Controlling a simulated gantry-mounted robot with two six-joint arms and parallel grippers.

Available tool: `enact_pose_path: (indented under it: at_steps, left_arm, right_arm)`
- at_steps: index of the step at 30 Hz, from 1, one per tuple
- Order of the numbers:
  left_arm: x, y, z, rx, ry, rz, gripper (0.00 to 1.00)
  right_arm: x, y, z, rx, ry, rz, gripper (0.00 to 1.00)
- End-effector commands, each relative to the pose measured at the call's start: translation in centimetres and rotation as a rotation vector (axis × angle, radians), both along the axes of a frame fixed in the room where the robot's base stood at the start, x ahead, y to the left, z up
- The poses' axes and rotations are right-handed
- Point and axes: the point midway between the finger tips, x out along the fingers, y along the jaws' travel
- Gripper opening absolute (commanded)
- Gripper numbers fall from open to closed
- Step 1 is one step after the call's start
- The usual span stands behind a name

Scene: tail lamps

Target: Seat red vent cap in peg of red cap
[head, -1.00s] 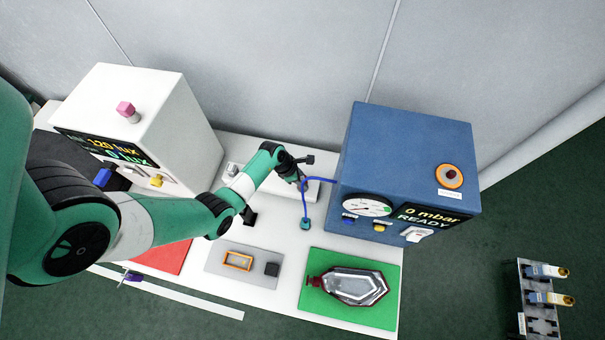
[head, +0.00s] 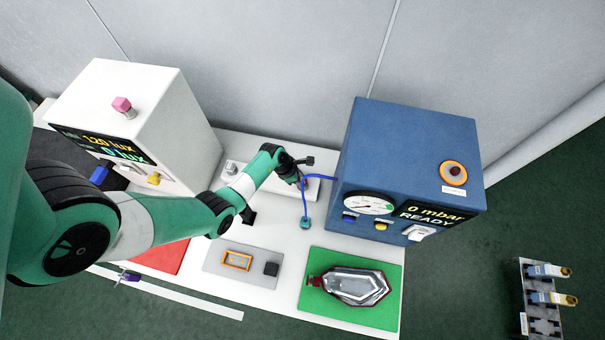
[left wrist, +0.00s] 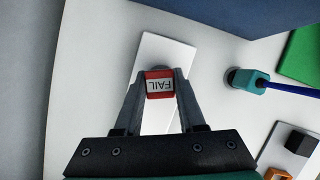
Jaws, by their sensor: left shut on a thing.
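A small red cap with a white FAIL label (left wrist: 159,85) is between the fingers of my left gripper (left wrist: 160,78), which is shut on it. The cap is over a white plate (left wrist: 153,50) in the left wrist view. A grey rounded shape shows just beyond the cap; I cannot tell whether it is a peg or whether the cap touches it. In the head view my left gripper (head: 302,182) is over the white plate beside the blue box, and the cap cannot be made out there. My right gripper is not in view.
The blue box (head: 405,150) stands close right of my left gripper. A blue hose leads to a teal fitting (head: 306,223), also in the left wrist view (left wrist: 246,80). A lamp (head: 352,286) lies on a green mat (head: 390,318). A white box (head: 150,95) stands left.

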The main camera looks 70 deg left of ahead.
Motion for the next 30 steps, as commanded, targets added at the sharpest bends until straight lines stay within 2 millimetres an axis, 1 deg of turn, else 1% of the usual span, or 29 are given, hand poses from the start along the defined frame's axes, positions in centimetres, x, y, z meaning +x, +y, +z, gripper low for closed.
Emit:
enact_pose_path:
  at_steps: [2,11,12,14,15,18,26,29,30]
  left_arm:
    - [0.0,0.0,-0.4,0.000,0.000,0.000,0.00]
    - [0.0,0.0,-0.3,0.000,0.000,0.000,0.00]
    - [0.0,0.0,-0.3,0.000,0.000,0.000,0.41]
    - [0.0,0.0,-0.3,0.000,0.000,0.000,0.52]
    - [0.0,0.0,-0.3,0.000,0.000,0.000,0.59]
    - [0.0,0.0,-0.3,0.000,0.000,0.000,0.74]
    - [0.0,0.0,-0.2,0.000,0.000,0.000,0.74]
    - [-0.2,0.0,0.5,0.000,0.000,0.000,0.74]
    - [-0.4,0.1,1.0,0.000,0.000,0.001,0.74]
  right_arm:
    - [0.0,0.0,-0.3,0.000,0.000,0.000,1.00]
    - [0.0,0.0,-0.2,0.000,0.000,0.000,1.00]
    - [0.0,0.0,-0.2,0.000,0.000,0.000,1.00]
    - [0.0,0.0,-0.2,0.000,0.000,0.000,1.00]
    - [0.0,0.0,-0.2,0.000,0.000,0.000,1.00]
    - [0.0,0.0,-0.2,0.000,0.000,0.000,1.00]
    - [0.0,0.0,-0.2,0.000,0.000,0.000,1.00]
    - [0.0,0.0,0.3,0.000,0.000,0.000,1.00]
    - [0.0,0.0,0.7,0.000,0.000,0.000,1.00]
